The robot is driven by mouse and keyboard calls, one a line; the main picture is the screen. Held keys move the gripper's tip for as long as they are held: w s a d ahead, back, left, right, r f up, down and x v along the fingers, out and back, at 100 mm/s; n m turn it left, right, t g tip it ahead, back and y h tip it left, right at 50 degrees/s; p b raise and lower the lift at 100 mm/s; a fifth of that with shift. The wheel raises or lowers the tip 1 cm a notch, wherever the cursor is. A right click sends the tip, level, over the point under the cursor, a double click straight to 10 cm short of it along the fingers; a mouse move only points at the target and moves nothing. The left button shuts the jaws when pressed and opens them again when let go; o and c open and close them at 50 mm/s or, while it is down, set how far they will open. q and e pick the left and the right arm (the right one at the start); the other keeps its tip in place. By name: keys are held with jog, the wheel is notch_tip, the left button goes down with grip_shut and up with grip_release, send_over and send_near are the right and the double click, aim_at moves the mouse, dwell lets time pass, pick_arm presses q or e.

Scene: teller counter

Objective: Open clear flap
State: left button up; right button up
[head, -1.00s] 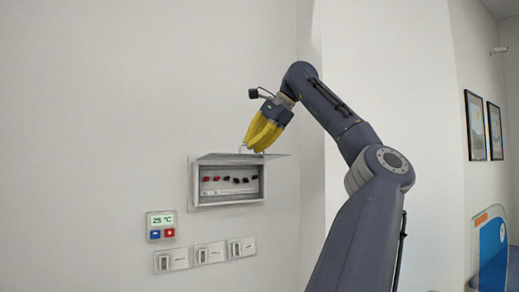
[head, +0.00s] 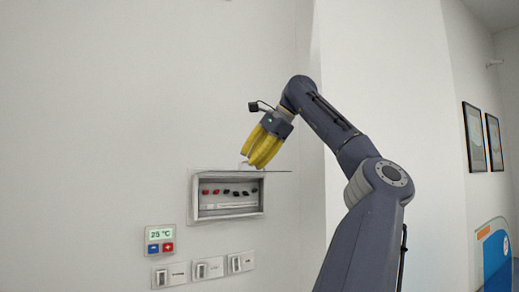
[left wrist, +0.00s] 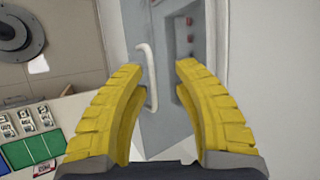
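The flap (head: 215,171) is at the top of a wall box (head: 193,205). It stands out from the wall, seen nearly edge-on, and the box front is uncovered. In the left wrist view the flap (left wrist: 170,128) looks like a grey panel with a pale curved handle (left wrist: 150,70). My left gripper (head: 252,165) has yellow fingers and is just above the flap. In the left wrist view its fingertips (left wrist: 160,67) are apart, with the handle between them, nearer the left finger. I cannot tell whether they touch. My right gripper is not in view.
Red and black switches (head: 228,191) sit inside the box. A temperature panel (head: 160,239) and several wall switches (head: 208,267) are below it. A wall corner is close on the right. Framed pictures (head: 474,137) hang farther right.

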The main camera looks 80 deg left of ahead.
pick_arm(q)
jog(key=v, duration=1.1)
jog(key=shift+w+r, duration=0.2)
jog(key=shift+r, duration=0.05)
jog(key=shift+d, duration=0.15)
dwell(0.3)
